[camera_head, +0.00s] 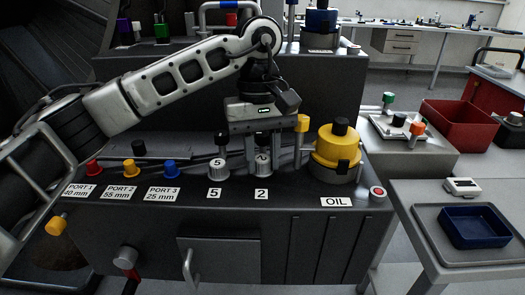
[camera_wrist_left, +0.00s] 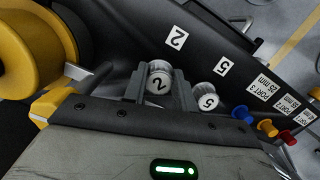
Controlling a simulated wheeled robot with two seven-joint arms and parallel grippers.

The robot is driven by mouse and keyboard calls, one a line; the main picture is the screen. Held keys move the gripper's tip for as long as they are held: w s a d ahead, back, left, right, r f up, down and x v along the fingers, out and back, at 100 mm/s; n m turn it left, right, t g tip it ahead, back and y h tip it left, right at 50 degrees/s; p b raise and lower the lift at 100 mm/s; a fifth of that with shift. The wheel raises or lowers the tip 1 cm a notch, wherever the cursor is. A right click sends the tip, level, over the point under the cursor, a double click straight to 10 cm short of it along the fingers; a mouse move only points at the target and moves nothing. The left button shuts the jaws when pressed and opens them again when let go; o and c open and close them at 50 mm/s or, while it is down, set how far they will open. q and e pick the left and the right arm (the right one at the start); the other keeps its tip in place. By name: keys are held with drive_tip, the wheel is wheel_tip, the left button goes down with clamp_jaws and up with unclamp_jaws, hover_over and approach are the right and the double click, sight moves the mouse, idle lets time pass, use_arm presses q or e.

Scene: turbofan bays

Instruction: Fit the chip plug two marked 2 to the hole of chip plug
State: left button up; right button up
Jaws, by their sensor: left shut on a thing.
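The chip plug two (camera_head: 263,164) is a light ribbed knob behind the label 2 on the dark console. I cannot tell whether the plug sits in the console or is slightly raised. No chip plug hole is clearly visible. My right gripper is not in view.
A similar plug marked 5 (camera_head: 218,168) stands just left. The yellow oil container (camera_head: 338,150) and a yellow-topped post (camera_head: 302,123) stand close on the right. Red, yellow and blue port plugs (camera_head: 170,168) line the left. A side table holds a blue tray (camera_head: 478,228).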

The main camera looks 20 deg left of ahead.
sight(263, 160)
use_arm(q)
drive_tip(key=shift+f+b, duration=0.55)
drive_tip(key=shift+f, duration=0.1)
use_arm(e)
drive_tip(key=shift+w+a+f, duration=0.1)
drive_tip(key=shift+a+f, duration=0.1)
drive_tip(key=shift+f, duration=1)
use_arm(q)
drive_tip(key=o, duration=1.5)
drive_tip(key=shift+r, duration=0.1)
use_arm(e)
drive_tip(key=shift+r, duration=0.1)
use_arm(q)
drive_tip(key=shift+r+p, duration=2.5)
drive_tip(key=shift+r, duration=1.15)
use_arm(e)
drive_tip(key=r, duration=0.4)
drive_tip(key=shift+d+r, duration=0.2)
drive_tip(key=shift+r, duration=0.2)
